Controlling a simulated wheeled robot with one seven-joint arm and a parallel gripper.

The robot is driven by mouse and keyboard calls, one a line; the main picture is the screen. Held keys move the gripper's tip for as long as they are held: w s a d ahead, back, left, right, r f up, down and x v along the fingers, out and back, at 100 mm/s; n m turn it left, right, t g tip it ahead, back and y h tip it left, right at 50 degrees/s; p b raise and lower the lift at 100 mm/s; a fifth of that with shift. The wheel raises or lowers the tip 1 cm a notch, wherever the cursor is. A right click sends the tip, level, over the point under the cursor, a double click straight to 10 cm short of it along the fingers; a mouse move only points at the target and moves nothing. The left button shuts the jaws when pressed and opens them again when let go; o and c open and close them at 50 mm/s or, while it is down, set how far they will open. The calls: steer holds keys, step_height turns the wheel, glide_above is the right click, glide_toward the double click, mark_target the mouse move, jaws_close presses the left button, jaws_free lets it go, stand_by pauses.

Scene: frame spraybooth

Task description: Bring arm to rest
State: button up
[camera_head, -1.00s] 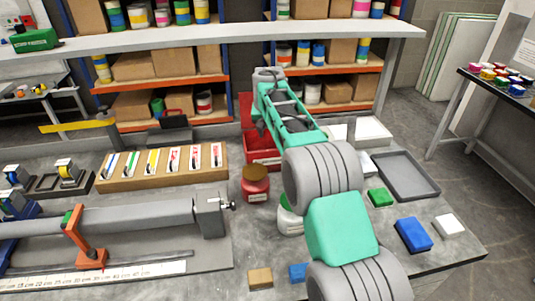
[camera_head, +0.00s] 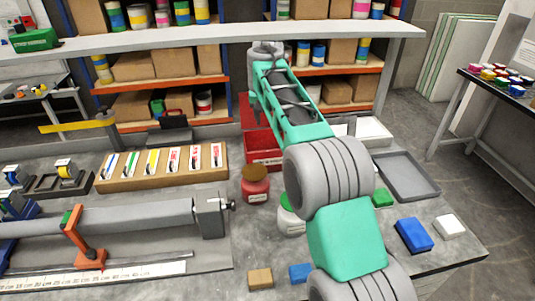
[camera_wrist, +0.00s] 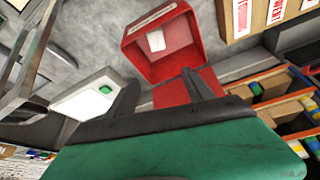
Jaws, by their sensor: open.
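My gripper's two dark fingers show in the wrist view (camera_wrist: 157,88), apart with nothing held between them. Beyond them is an open red bin (camera_wrist: 135,50) with a white sheet or card inside. In the head view my green and grey arm reaches from the bottom right up toward the shelves at the back. Its outer end is raised above the bench (camera_head: 240,262), near the red bin (camera_head: 263,150). The fingertips are hard to make out there.
A red jar (camera_head: 255,190) and a whitish jar (camera_head: 290,222) stand close to my arm. A grey tray (camera_head: 432,188), a blue block (camera_head: 413,236) and a white block (camera_head: 449,227) lie to the right. An overhead shelf (camera_head: 200,44) crosses behind my arm's end.

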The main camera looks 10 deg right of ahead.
steer(key=s+f, duration=0.1)
steer(key=s, duration=0.7)
steer(key=s+d+n, duration=0.1)
steer(key=s, duration=0.8)
steer(key=s+f+n, duration=0.1)
steer(key=s, duration=0.8)
steer(key=shift+d+f+y, duration=0.3)
steer(key=shift+f, duration=0.05)
steer(key=s+a+f+n, duration=0.1)
steer(key=s+f, duration=0.6)
steer(key=s, duration=0.3)
steer(key=shift+s+g+y, duration=0.25)
steer(key=shift+g+y, duration=0.05)
steer(key=shift+g, duration=0.1)
